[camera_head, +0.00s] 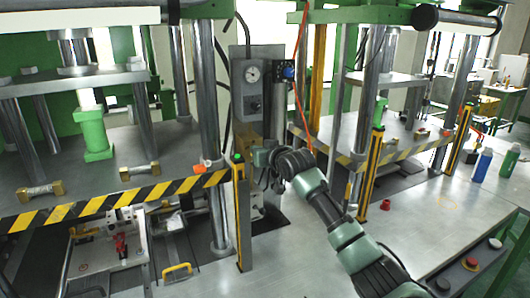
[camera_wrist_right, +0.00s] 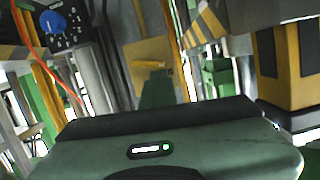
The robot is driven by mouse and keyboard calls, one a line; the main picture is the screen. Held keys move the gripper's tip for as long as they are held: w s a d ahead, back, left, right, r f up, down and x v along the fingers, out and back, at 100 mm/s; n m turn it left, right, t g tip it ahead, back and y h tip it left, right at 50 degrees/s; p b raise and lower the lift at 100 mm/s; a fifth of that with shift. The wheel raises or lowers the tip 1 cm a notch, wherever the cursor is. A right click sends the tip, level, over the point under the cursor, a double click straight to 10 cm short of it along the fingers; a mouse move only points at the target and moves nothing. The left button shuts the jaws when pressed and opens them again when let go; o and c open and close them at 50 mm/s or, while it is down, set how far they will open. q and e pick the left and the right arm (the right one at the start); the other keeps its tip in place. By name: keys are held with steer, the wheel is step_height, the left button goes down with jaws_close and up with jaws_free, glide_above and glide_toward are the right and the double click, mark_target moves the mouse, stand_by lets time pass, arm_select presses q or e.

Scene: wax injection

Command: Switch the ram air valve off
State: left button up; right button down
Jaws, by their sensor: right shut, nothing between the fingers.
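A blue round knob (camera_head: 289,72) sits on a dark panel beside the grey gauge box (camera_head: 252,88) at the middle of the head view. The knob also shows at the upper left of the right wrist view (camera_wrist_right: 53,22). A tan plate with a yellow lever-like bar (camera_wrist_right: 150,64) shows in the right wrist view. None of these carries a readable label, so I cannot tell which is the ram air valve. My right gripper (camera_head: 262,160) is shut and empty, below the gauge box near the black-and-yellow post. Its fingertips are hard to make out. My left gripper is out of view.
Black-and-yellow posts (camera_head: 241,215) and a striped bar (camera_head: 120,197) edge the left press. An orange hose (camera_head: 301,40) hangs close to the knob. Bottles (camera_head: 482,165) and a red button box (camera_head: 482,256) stand at the right. The bench front (camera_head: 290,265) is clear.

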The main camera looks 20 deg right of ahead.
steer(key=shift+f, duration=0.1)
steer(key=s+d+r, duration=0.2)
steer(key=s+r, duration=0.4)
steer(key=s, duration=0.3)
steer(key=shift+s+r+b, duration=0.2)
steer(key=shift+s+b, duration=0.1)
steer(key=shift+b, duration=0.1)
stand_by(0.6)
